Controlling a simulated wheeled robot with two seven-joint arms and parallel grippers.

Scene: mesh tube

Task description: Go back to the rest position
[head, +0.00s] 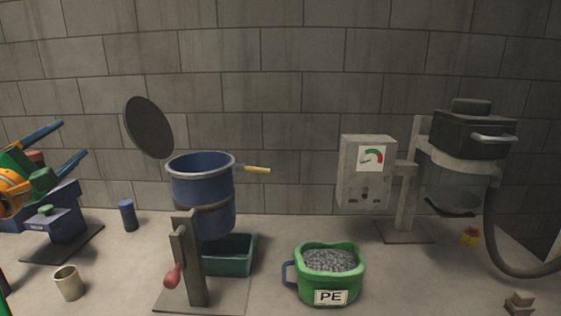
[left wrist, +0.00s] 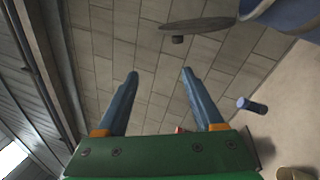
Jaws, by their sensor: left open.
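My left gripper (head: 73,138) is at the left edge of the head view, raised in front of the wall above a blue device (head: 62,215) on the table. Its two blue fingers are spread apart with nothing between them. In the left wrist view the gripper (left wrist: 159,72) is also open and empty, pointing at the block wall. My right gripper is not in view.
A blue pot (head: 203,185) on a stand has its round dark lid (head: 149,127) raised. A green PE bucket (head: 330,292) of grey granules, a teal bin (head: 240,262), a beige cup (head: 69,284), a blue cylinder (head: 128,216) and a gauge machine (head: 367,172) stand around it.

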